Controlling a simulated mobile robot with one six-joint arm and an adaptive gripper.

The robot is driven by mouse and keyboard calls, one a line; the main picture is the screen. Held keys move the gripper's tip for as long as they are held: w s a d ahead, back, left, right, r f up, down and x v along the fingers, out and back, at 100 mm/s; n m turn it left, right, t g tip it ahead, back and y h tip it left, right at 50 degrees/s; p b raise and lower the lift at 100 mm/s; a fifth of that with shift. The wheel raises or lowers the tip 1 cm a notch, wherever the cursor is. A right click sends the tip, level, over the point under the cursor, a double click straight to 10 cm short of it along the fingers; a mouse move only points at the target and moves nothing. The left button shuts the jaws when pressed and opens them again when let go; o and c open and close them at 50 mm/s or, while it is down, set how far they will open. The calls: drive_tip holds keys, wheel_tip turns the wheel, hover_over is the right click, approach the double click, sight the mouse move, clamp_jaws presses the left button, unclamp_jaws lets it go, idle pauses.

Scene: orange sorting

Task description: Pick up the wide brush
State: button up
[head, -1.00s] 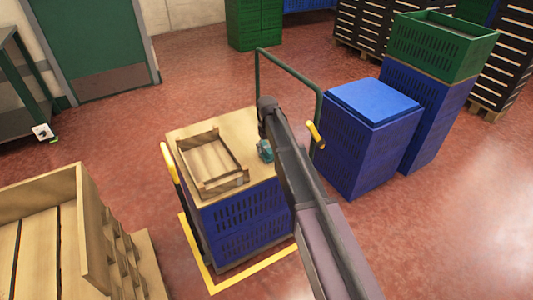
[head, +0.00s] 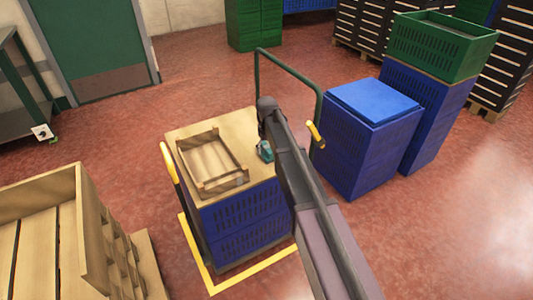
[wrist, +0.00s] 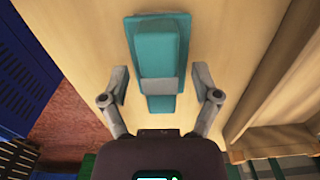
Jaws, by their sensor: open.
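The wide brush (wrist: 158,45) is teal with a grey band across it and a short teal handle. It lies on the wooden board top (head: 185,131) of the blue crate stack, to the right of a shallow wooden tray (head: 208,186). In the head view the brush (head: 265,151) shows just left of my arm. In the wrist view my gripper (wrist: 161,82) is open. One finger is on each side of the brush near its grey band, with gaps between the fingers and the brush. In the head view my arm hides the gripper.
More blue crates (head: 365,150) stand to the right. A large wooden bin (head: 85,225) is at the lower left.

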sight(267, 146)
clamp_jaws()
drive_tip(key=shift+r, duration=0.2)
idle(0.4)
wheel_tip(267, 146, up, 10)
drive_tip(key=p, duration=1)
idle(0.5)
drive_tip(key=c, duration=0.6)
unclamp_jaws()
drive_tip(key=c, duration=0.5)
